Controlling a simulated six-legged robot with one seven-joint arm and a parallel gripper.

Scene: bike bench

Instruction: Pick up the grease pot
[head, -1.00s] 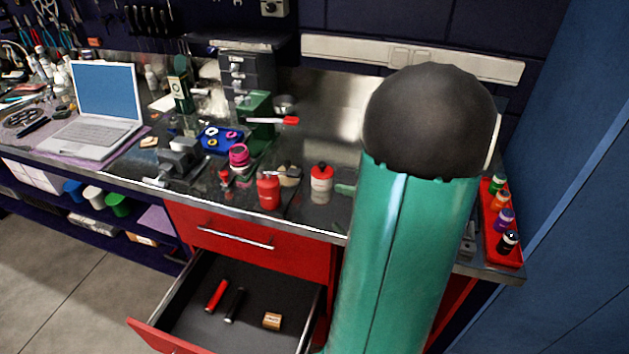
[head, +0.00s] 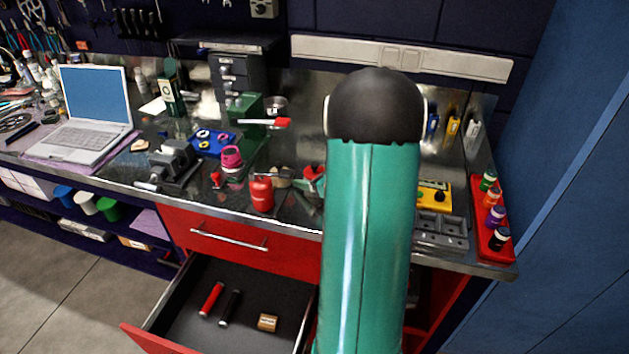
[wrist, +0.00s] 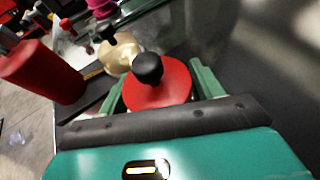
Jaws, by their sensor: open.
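A squat pot with a red lid and black knob (wrist: 160,88) stands on the bench, which I take to be the grease pot; no label is readable. In the head view its red top (head: 313,171) shows just left of my arm. My gripper (wrist: 157,92) is open, with one green finger on each side of this pot. Whether the fingers touch it I cannot tell. The pot's lower body is hidden by the lid and gripper. A brass-coloured pot with a dark knob (wrist: 117,52) stands close by, to the left, outside the fingers.
A red canister (head: 262,195) stands left of the pots, near the bench front. An open drawer (head: 185,325) juts out below. A vise (head: 175,162), blue tray (head: 212,142) and laptop (head: 85,125) lie further left. A red bottle rack (head: 492,240) is at the right end.

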